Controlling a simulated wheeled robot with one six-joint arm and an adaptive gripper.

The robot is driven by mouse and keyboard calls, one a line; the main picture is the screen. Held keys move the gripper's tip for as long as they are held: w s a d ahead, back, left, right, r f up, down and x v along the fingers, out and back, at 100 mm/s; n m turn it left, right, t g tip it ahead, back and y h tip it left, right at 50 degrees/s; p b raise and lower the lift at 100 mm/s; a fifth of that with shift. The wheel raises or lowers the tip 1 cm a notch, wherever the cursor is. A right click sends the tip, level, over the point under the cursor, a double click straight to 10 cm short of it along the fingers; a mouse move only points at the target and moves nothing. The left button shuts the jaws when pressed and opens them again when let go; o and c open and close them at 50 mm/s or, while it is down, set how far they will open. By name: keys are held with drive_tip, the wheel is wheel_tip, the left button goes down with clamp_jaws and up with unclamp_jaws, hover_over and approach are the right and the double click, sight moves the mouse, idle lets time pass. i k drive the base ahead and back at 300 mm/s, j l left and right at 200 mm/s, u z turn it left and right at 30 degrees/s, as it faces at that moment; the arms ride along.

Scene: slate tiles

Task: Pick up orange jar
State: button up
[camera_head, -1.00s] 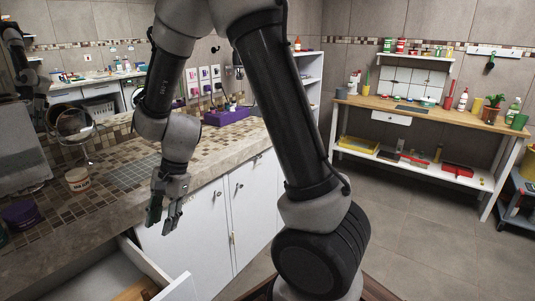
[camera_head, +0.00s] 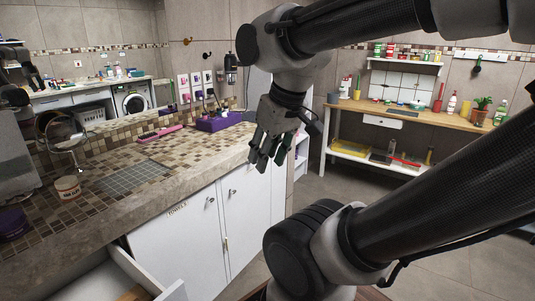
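My gripper (camera_head: 268,161) hangs fingers-down in front of the tiled counter's right end, over open space. Its dark-padded fingers stand apart with nothing visible between them. I see no clearly orange jar.
The mosaic counter (camera_head: 180,155) holds a round mirror (camera_head: 66,132), a purple tray (camera_head: 213,123) and a purple tub (camera_head: 13,223). A drawer (camera_head: 145,272) is open below. A wooden workbench (camera_head: 430,115) stands across clear floor (camera_head: 345,190).

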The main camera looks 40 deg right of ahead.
sight(68, 187)
drive_tip(key=i+l+u, duration=0.25)
drive_tip(key=l+u, duration=0.2)
drive_tip(key=i+l+u, duration=0.2)
drive_tip(key=l+u, duration=0.25)
drive_tip(key=l, duration=0.2)
drive_tip(key=l+u, duration=0.45)
drive_tip(key=l, duration=0.15)
drive_tip(key=l+u, duration=0.45)
drive_tip(key=l, duration=0.2)
drive_tip(key=k+l+u, duration=0.1)
drive_tip(key=l+u, duration=0.35)
drive_tip(key=l, duration=0.2)
